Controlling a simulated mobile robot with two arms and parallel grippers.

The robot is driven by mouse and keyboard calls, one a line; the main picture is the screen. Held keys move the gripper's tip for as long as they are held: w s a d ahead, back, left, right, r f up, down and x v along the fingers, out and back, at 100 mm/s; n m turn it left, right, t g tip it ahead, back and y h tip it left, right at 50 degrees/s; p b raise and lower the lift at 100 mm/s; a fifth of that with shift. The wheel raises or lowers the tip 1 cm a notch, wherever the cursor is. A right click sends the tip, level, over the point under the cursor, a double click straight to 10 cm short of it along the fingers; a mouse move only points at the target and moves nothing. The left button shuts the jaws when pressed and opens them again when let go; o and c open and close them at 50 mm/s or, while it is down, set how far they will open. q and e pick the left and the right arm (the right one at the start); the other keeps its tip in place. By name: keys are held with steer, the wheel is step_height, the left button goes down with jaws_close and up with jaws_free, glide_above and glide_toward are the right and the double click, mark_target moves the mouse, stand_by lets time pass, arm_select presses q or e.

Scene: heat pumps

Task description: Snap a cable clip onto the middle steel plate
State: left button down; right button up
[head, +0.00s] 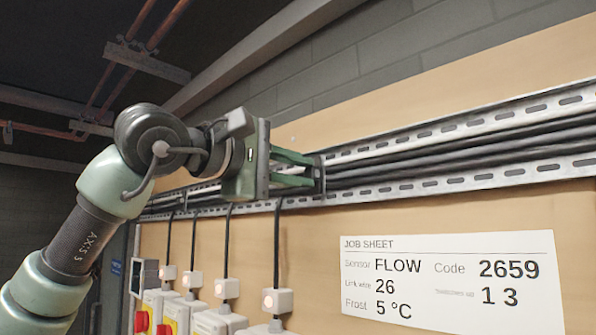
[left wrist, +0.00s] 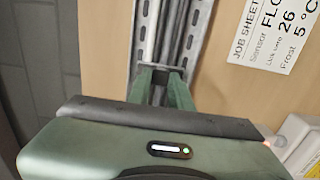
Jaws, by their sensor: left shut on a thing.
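My left gripper (head: 308,171) reaches in from the left in the head view, its green fingers at the cable run on the wall. It is shut on a dark cable clip (head: 319,175), which stands upright across the black cables between two slotted steel rails. In the left wrist view the clip (left wrist: 162,69) shows as a dark piece between the fingers. I cannot tell whether it is seated or only touching. No separate middle steel plate can be made out; the clip and gripper hide that spot. My right gripper is not in view.
The upper slotted rail (head: 450,123) and lower slotted rail (head: 470,180) run along a tan board, with black cables (head: 450,150) between them. A job sheet (head: 453,283) is on the board below. White boxes (head: 278,300) with hanging cables stand lower left.

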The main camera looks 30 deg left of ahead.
arm_select(q)
steer(key=shift+w, duration=0.25)
stand_by(0.3)
steer(key=c, duration=1.4)
jaws_free()
steer(key=shift+d, duration=0.1)
steer(key=shift+w, duration=0.1)
steer(key=b+v, duration=0.1)
steer(key=v, duration=1.3)
